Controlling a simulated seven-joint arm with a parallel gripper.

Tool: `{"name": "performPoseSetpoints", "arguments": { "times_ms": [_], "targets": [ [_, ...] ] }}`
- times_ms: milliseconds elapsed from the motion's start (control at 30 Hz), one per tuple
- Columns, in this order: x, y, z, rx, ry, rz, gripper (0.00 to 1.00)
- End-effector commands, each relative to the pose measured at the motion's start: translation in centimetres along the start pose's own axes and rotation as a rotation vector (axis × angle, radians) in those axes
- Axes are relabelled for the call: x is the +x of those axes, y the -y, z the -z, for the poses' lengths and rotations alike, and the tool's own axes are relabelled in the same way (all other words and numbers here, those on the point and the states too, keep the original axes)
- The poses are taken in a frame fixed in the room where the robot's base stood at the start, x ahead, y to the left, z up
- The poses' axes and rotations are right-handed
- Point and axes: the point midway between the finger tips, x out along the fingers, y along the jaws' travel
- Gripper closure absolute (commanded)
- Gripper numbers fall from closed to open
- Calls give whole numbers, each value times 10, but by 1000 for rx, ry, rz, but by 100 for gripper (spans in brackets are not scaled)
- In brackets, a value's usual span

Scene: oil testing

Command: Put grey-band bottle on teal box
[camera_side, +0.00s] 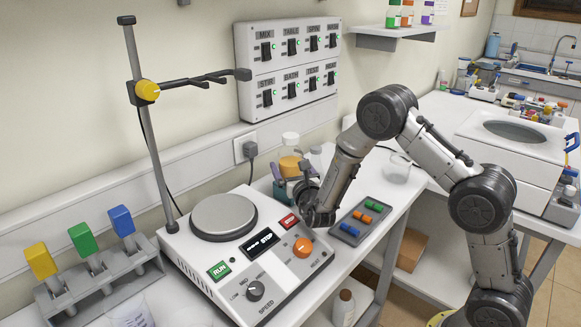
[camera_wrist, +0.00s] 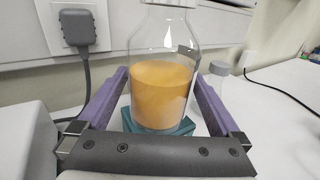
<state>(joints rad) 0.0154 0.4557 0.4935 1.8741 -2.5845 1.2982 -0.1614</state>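A clear bottle with amber liquid (camera_wrist: 160,95) and a pale cap stands upright on a teal box (camera_wrist: 160,138) in the wrist view; I see no clear grey band on it. The bottle also shows in the side view (camera_side: 290,164), against the wall behind the grey machine, with the teal box below it partly hidden by my arm. My gripper (camera_wrist: 161,76) has its two purple fingers spread wide, one on each side of the bottle, with slim gaps visible. In the side view my gripper (camera_side: 291,170) is low beside the bottle and partly hidden.
A smaller clear bottle (camera_wrist: 220,78) stands just right of the right finger. A wall plug (camera_wrist: 77,27) with a cord is at left. The machine (camera_side: 248,262) stands in front, and a dark tray (camera_side: 345,229) with coloured pieces lies to the right. A beaker (camera_side: 397,170) stands farther back.

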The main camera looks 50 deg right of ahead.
Motion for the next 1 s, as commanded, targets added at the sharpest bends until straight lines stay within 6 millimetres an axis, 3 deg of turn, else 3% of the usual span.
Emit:
{"name": "performPoseSetpoints", "arguments": {
  "times_ms": [167,633,1000],
  "targets": [
    [-1,0,-4,0,0,-1,0],
    [-68,-1,-4,1,-1,-2,0],
    [-75,0,-4,0,0,0,0]
  ]
}}
